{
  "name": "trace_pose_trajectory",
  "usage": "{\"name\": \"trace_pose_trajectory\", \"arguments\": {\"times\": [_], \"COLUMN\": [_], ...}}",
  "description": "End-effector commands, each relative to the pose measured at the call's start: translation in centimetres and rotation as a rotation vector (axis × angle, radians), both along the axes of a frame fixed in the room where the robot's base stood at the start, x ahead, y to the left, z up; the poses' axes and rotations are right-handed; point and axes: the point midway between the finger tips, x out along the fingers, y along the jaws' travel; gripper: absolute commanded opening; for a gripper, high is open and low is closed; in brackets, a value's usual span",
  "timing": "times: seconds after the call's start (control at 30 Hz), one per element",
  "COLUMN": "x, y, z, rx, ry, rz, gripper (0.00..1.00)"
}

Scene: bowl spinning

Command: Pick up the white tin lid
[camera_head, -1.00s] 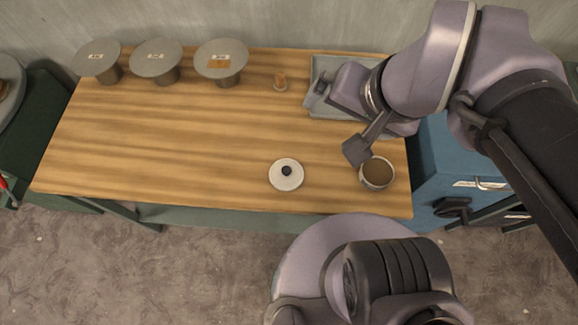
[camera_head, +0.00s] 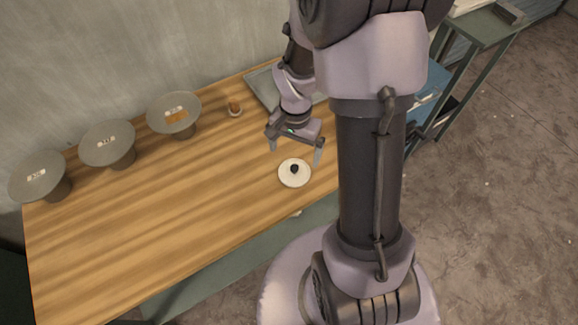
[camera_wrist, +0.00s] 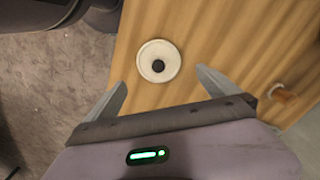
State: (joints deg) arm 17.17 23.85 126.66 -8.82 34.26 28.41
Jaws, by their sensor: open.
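The white tin lid (camera_head: 294,173) is a round disc with a dark knob at its centre. It lies flat on the wooden table (camera_head: 150,215) near the front edge. It also shows in the wrist view (camera_wrist: 159,61), beyond the fingertips and roughly midway between them. My gripper (camera_head: 294,156) hangs above the table, just behind the lid in the head view, with its two fingers spread and pointing down. In the wrist view the gripper (camera_wrist: 160,78) is open and empty, and its fingers are apart from the lid.
Several round grey stands with labels (camera_head: 174,112) line the back of the table. A small orange-brown item (camera_head: 235,108) sits near the rear edge. A grey tray (camera_head: 262,88) lies at the back, partly behind my arm. The table's left middle is clear.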

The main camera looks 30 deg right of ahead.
Motion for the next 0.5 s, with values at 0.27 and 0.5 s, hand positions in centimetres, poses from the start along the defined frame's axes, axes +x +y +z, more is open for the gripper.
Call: {"name": "trace_pose_trajectory", "arguments": {"times": [0.27, 0.5], "x": [-0.1, -0.6], "y": [0.1, 0.3], "z": [-3.8, -8.3], "rx": [0.001, 0.001], "ry": [-0.001, 0.001], "rz": [0.000, 0.000], "gripper": [1.00, 1.00]}}
